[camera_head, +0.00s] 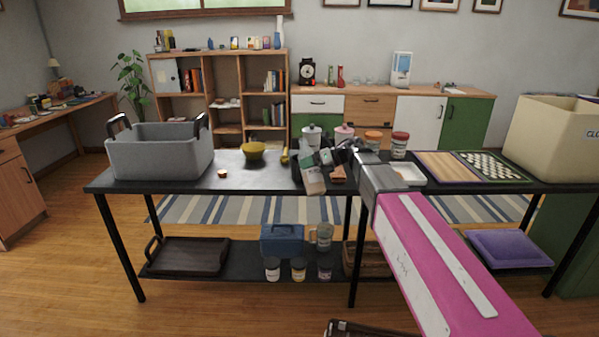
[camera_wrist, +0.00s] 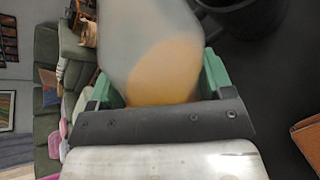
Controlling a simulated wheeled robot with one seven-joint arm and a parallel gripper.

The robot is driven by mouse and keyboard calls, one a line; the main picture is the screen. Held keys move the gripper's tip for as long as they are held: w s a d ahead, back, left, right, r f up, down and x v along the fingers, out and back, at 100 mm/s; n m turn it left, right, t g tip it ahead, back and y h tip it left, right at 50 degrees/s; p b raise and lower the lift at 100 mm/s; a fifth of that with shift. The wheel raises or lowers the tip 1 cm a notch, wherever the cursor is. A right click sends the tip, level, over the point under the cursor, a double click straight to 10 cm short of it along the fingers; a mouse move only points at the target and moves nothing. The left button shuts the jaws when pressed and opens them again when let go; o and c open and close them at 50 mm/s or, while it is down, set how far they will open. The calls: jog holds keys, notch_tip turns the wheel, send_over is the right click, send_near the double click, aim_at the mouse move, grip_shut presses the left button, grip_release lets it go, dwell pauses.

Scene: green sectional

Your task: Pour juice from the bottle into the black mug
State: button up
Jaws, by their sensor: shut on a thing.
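My gripper (camera_head: 326,157) is shut on the bottle (camera_head: 313,181), above the dark table. The bottle is whitish and translucent and leans in the head view. In the wrist view, the bottle (camera_wrist: 152,45) fills the middle between the green fingers (camera_wrist: 158,85), with orange juice showing inside it. The black mug (camera_wrist: 243,14) is at the upper right of the wrist view, beside the bottle and cut off by the frame edge. In the head view the mug is mostly hidden behind the bottle. No stream of juice can be made out.
The table's front left is mostly clear.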

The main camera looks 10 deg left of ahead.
jog(key=shift+s+d+r+h, duration=0.1)
jog(key=shift+s+d+h, duration=0.1)
jog(key=shift+h, duration=0.1)
jog(key=shift+m, duration=0.3)
jog(key=shift+s+r+g, duration=0.15)
jog(key=shift+s+g, duration=0.05)
jog(key=shift+g, duration=0.2)
jog(key=shift+d, duration=0.1)
jog(key=shift+s+r+m+h, duration=0.15)
jog(key=shift+r+m+h, duration=0.05)
jog(key=shift+m+h, duration=0.2)
jog(key=shift+d, duration=0.1)
dwell(0.3)
jog(key=shift+s+r+m+g, duration=0.1)
jog(key=shift+r+m+g, duration=0.1)
jog(key=shift+m+g, duration=0.15)
